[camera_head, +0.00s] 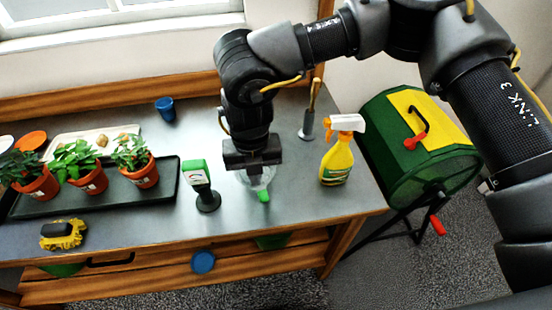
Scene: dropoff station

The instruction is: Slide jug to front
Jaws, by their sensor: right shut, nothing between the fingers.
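The jug (262,183) appears to be the clear, pale vessel with a green part at its front, standing on the grey bench top. My right gripper (253,168) reaches down from above, shut and empty, just behind and over the jug. It hides the jug's back and much of its top. I cannot tell whether the gripper touches it. My left gripper is not in view.
A green-and-white device on a black stand (208,200) is close left of the jug. A yellow spray bottle (336,160) stands to the right. Potted plants on a dark tray (110,195) fill the left. The bench's front edge (290,228) lies a short way before the jug.

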